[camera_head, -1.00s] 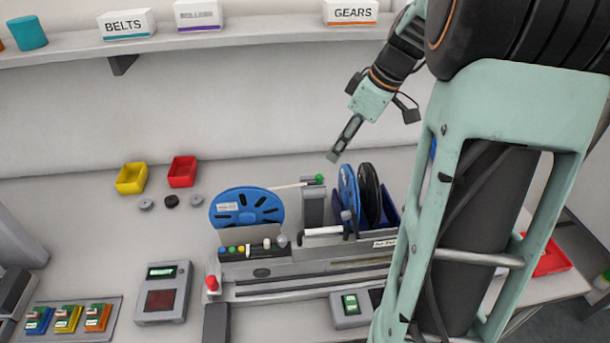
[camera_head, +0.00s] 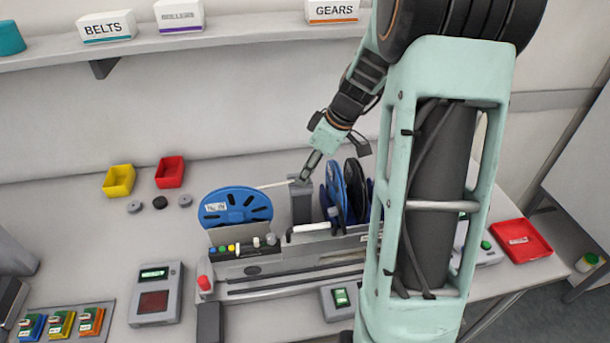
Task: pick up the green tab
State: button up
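The grey post (camera_head: 301,206) stands at the back of the feeder unit, between the blue reel (camera_head: 236,207) and the upright reels. My gripper (camera_head: 303,181) points down and left, with its fingertips at the top of this post. The green tab, seen on the post top a second ago, is now hidden behind the fingertips. I see the fingers nearly edge-on, so whether they are open, shut or touching the tab cannot be made out.
Upright blue (camera_head: 336,189) and black (camera_head: 355,185) reels stand close to the right of my gripper. A thin pale strip (camera_head: 277,184) runs from the blue reel to the post. Yellow (camera_head: 119,181) and red (camera_head: 170,172) bins sit at the left. A shelf (camera_head: 220,38) runs above.

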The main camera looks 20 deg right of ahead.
jog(key=c, duration=0.9)
jog(key=shift+r, duration=0.1)
